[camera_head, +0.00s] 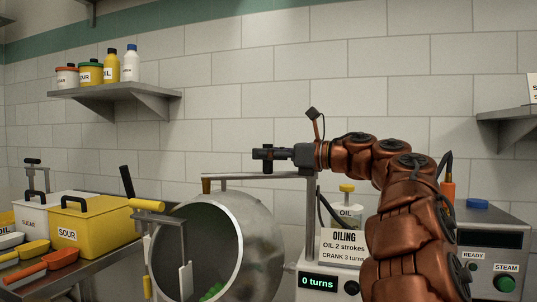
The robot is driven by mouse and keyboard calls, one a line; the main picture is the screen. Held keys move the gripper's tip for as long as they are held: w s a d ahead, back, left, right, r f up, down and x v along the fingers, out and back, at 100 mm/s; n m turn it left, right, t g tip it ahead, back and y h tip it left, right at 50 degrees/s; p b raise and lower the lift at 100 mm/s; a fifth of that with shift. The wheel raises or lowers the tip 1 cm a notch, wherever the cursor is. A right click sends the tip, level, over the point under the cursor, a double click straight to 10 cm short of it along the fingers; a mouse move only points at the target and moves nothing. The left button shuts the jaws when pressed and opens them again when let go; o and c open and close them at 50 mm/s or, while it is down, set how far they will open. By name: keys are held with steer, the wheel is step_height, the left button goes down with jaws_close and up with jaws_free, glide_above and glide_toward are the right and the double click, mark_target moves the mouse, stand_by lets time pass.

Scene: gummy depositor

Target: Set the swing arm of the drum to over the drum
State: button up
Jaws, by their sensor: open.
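The drum (262,240) is a round metal pan with its dark mouth facing front left; green pieces (211,292) lie low inside it. The swing arm (235,177) is a thin grey bar running left from an upright post (311,215), with a brown end piece (206,186) hanging at its left end. In this view the bar crosses just above the drum's top rim; its depth over the drum is hard to judge. My gripper (260,158) is open, pointing left, just above or in front of the bar's right half. I cannot tell whether it touches the bar.
An oiling panel (341,245) with a "0 turns" display stands right of the drum, an oil bottle (347,205) behind it. A steam box (490,240) is at far right. Yellow sour box (95,225) and scoops are left. A shelf (115,92) holds bottles.

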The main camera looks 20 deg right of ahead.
steer(key=v, duration=1.2)
stand_by(0.5)
